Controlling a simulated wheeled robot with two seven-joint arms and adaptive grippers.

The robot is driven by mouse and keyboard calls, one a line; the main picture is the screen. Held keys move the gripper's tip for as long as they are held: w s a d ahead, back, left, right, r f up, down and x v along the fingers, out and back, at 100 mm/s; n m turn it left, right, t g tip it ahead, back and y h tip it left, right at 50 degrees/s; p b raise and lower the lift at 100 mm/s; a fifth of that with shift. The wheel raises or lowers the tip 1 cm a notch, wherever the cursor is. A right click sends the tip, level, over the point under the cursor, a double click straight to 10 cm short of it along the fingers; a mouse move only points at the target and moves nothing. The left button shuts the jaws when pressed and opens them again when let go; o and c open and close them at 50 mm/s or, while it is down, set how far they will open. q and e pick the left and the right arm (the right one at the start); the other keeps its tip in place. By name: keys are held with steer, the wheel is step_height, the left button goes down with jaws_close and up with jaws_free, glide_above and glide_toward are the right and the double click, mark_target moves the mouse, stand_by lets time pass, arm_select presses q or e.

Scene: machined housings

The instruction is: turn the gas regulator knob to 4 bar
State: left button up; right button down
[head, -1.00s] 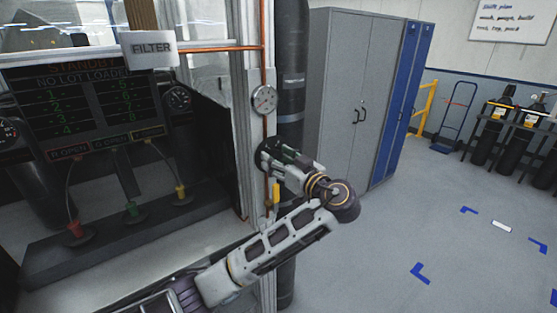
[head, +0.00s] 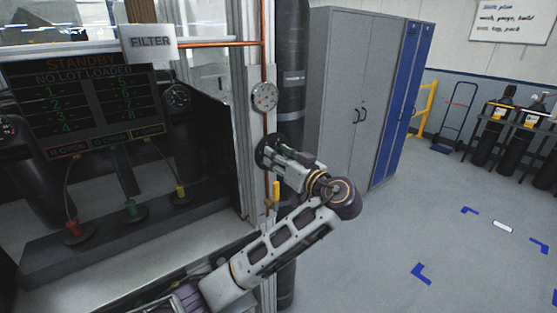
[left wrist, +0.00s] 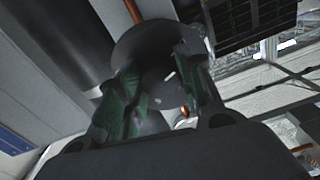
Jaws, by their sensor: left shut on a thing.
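The gas regulator knob (head: 262,150) is dark and round, on the copper pipe at the post, below a small round gauge (head: 264,97). The gauge's reading is too small to tell. My left gripper (head: 271,153) is shut on the knob and hides much of it in the head view. In the left wrist view the knob (left wrist: 150,42) shows as a dark disc between the two fingers (left wrist: 155,85). No marks on the knob can be read. My right gripper is not in view.
A yellow-handled valve (head: 276,192) sits on the pipe just below my left gripper. A panel reading STANDBY (head: 85,95) is at left, above red, green and yellow fittings. A grey cabinet (head: 335,95) stands behind at right.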

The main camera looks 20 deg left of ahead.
arm_select(q)
steer(key=shift+s+m+p, duration=0.1)
steer(key=shift+m+p, duration=0.65)
steer(key=shift+m, duration=7.75)
steer(key=o, duration=1)
steer(key=shift+r, duration=0.1)
